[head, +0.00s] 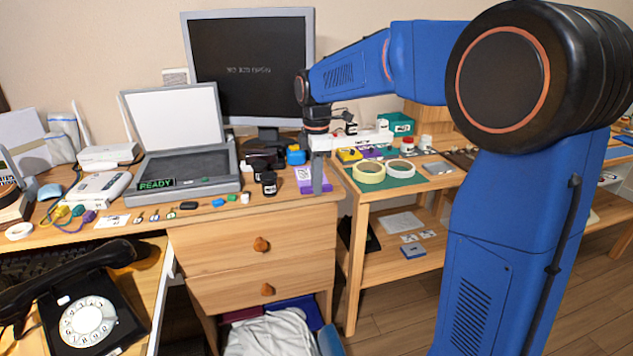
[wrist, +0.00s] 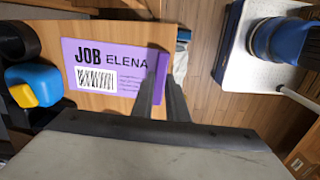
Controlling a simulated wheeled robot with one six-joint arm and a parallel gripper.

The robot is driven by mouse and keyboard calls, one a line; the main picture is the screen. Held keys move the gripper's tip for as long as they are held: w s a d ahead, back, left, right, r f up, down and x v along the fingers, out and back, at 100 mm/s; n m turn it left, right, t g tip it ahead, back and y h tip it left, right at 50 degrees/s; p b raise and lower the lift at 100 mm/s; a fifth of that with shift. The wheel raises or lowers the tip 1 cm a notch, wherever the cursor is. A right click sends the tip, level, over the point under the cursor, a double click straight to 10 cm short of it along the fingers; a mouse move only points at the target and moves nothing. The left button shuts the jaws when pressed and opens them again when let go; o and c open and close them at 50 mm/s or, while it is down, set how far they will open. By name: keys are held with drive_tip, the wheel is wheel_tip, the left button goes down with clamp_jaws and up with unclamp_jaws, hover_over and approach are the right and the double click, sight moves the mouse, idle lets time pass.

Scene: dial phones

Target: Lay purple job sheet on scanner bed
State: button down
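The purple job sheet (head: 306,175) lies flat on the right end of the desk. In the wrist view the sheet (wrist: 100,85) reads JOB ELENA above a barcode. My gripper (head: 319,185) points down at the sheet's right end. In the wrist view its two fingers (wrist: 163,62) are close together with a slim gap and cover part of that end. I cannot tell whether they pinch the sheet. The grey scanner (head: 225,184) stands to the left with its lid (head: 172,115) raised. Its dark bed (head: 190,166) looks bare and its display reads READY.
Black jars (head: 269,183) and a blue and yellow item (head: 296,155) stand between scanner and sheet. Small items line the desk front. A monitor (head: 250,65) stands behind. A dial phone (head: 88,322) is front left.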

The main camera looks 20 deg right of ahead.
idle(0.4)
drive_tip(key=shift+r, duration=2.5)
